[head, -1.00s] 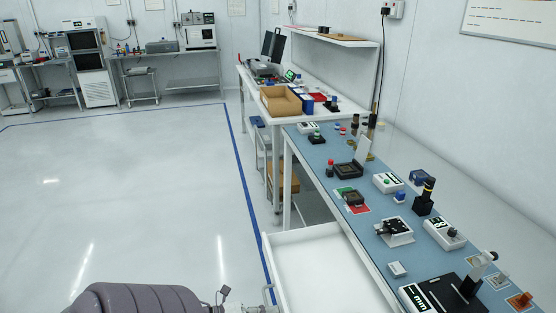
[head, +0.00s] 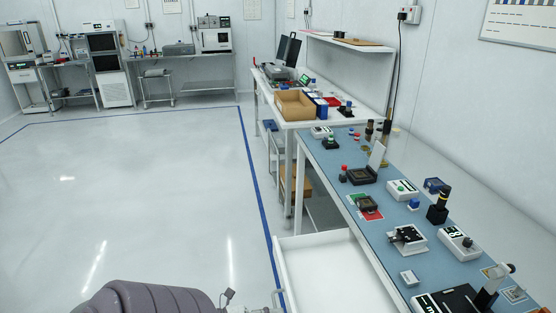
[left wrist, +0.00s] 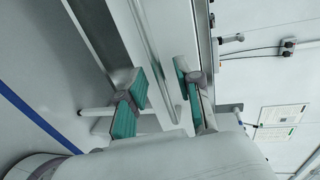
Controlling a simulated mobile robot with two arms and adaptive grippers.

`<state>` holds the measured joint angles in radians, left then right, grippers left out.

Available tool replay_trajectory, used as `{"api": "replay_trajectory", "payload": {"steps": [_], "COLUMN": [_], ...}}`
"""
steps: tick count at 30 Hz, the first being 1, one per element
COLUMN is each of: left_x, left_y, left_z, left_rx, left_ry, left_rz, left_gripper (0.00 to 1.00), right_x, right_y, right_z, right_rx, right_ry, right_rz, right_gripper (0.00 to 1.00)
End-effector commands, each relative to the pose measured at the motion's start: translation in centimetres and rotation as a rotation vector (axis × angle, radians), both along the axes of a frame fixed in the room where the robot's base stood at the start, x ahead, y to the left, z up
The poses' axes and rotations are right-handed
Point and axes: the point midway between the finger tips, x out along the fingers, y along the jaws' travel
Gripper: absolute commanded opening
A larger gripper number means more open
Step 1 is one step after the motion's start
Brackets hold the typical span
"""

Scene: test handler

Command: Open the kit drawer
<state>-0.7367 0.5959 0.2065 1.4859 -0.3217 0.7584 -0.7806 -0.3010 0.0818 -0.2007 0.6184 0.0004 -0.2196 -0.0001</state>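The kit drawer (head: 325,262) is a white, shallow drawer below the blue-topped bench. It stands pulled far out to the left, and the part of its inside in view looks empty. Its grey handle (head: 278,298) is at the lower edge of the head view. My left gripper (left wrist: 160,92) shows teal finger pads set well apart, with pale edges seen between and behind them. I see nothing clamped in it. In the head view its arm comes in at the bottom, just left of the handle, with the fingertips unclear. My right gripper is in no view.
The blue bench top (head: 345,187) carries several small devices and sockets. A white bench with a cardboard box (head: 294,103) stands behind it. The floor (head: 150,200) left of the drawer is clear, crossed by a blue line (head: 256,175).

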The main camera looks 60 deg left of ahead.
Motion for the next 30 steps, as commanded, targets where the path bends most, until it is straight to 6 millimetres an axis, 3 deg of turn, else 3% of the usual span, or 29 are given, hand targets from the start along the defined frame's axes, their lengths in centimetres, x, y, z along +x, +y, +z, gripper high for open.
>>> {"api": "replay_trajectory", "payload": {"steps": [9,15,30], "left_x": [-6.2,-8.8,-9.5], "left_y": [2.5,3.6,3.9], "left_z": [1.3,1.9,2.1], "left_rx": [0.001,0.000,0.000], "left_ry": [0.005,0.001,0.000], "left_rz": [0.002,0.001,0.000], "left_gripper": [0.34,0.34,0.34], "right_x": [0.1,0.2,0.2], "right_y": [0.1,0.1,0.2], "right_z": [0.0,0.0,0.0], "right_rx": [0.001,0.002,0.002], "right_ry": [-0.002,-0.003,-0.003], "right_rz": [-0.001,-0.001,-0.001], "right_gripper": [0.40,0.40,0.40]}}
